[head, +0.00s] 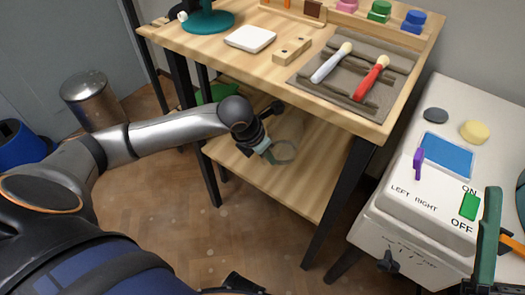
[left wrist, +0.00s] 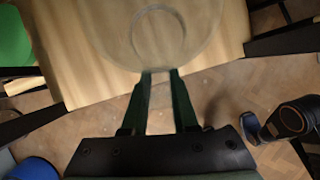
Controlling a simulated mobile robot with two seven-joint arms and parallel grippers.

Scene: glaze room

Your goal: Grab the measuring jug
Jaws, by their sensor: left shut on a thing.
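The measuring jug (head: 284,152) is clear and faint, with a round rim, over the lower wooden shelf. In the left wrist view the jug (left wrist: 158,32) shows as a see-through circle just beyond my fingertips. My left gripper (head: 266,153) is shut on the jug's near side; its two dark green fingers (left wrist: 159,76) are close together in the wrist view. I cannot tell whether the jug rests on the shelf or is just above it. A dark green finger, seemingly of my right gripper (head: 488,235), stands at the right edge, partly cut off.
The wooden table top (head: 270,72) overhangs the shelf (head: 310,185), with black legs at its corners. A mat with two brushes (head: 345,85) lies on top. A white machine (head: 400,225) stands right, a metal bin (head: 97,103) left. The floor in front is clear.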

